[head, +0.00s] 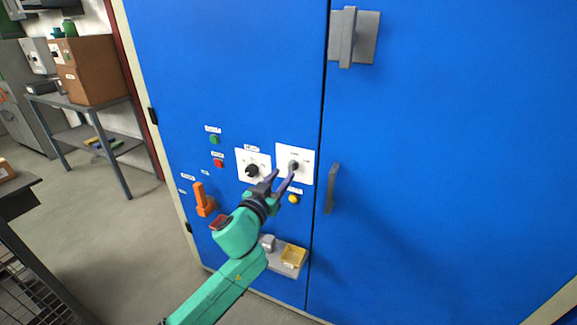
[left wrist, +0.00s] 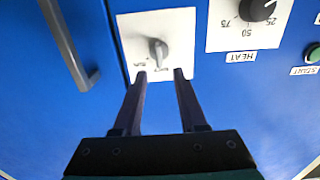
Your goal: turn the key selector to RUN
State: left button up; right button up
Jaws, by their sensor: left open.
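The selector is a small grey knob (head: 294,166) on a white plate (head: 283,151), set in the blue cabinet door. In the left wrist view, which is upside down, the grey knob (left wrist: 157,50) stands nearly in line with the picture's vertical. Small labels on the plate are too blurred to read surely. My left gripper (head: 285,174) is open and empty in front of the lower part of the plate. In the left wrist view its fingertips (left wrist: 160,75) lie apart on either side of the knob's line, short of it in the picture; contact cannot be told.
A black heat dial (head: 252,171) is beside the selector, with a green button (head: 214,139) and a red button (head: 219,163) farther left. An orange handle (head: 203,200), yellow button (head: 293,199), door handle (head: 332,188) and small shelf with a yellow bin (head: 293,256) are nearby.

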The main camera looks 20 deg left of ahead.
aim_at(290, 167)
pick_arm(q)
jog(key=w, duration=0.5)
grip_shut()
jog(key=shift+m, duration=0.3)
jog(key=m, duration=0.5)
jog(key=shift+d+f+m+p, duration=0.1)
jog(key=shift+d+m+p, duration=0.2)
jog(key=m, duration=0.5)
jog(key=shift+d+f+m, duration=0.25)
jog(key=shift+m, duration=0.05)
grip_release()
